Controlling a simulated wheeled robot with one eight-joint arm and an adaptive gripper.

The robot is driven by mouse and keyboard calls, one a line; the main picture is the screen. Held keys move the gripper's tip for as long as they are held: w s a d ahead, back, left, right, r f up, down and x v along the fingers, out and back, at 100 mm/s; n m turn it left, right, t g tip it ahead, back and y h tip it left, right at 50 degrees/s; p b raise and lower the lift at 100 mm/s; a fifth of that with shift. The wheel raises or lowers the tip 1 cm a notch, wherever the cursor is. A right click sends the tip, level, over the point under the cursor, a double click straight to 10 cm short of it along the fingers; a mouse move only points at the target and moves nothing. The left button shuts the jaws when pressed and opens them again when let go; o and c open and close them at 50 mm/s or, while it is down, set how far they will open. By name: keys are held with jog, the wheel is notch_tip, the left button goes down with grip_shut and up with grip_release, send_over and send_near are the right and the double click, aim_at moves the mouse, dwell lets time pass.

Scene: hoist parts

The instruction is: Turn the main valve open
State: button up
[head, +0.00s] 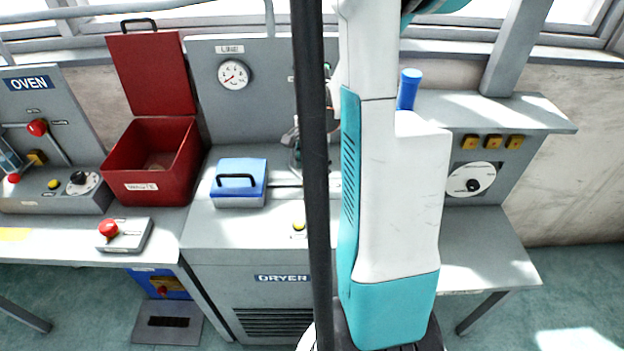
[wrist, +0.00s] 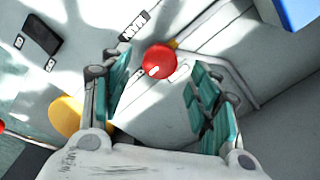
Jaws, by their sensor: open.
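The main valve shows in the wrist view as a round red knob (wrist: 159,62) on a grey panel, beside a dark label (wrist: 134,27) that seems to read MAIN. A short yellow piece shows just behind the knob. My gripper (wrist: 158,84) is open, with its teal finger pads apart on the left and right of the knob. The knob lies between and slightly beyond the fingertips, and I see no contact. In the head view my arm and a dark post hide most of this area, and I cannot make out the valve there.
In the head view a dryer bench (head: 215,225) carries a blue lidded box (head: 238,190) and a pressure gauge (head: 233,74). An open red waste bin (head: 150,187) and an oven panel (head: 28,110) stand left.

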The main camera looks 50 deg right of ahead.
jog(key=shift+f+b, duration=0.45)
jog(key=shift+f, duration=1.2)
jog(key=c, duration=1.1)
jog(key=shift+o, duration=0.2)
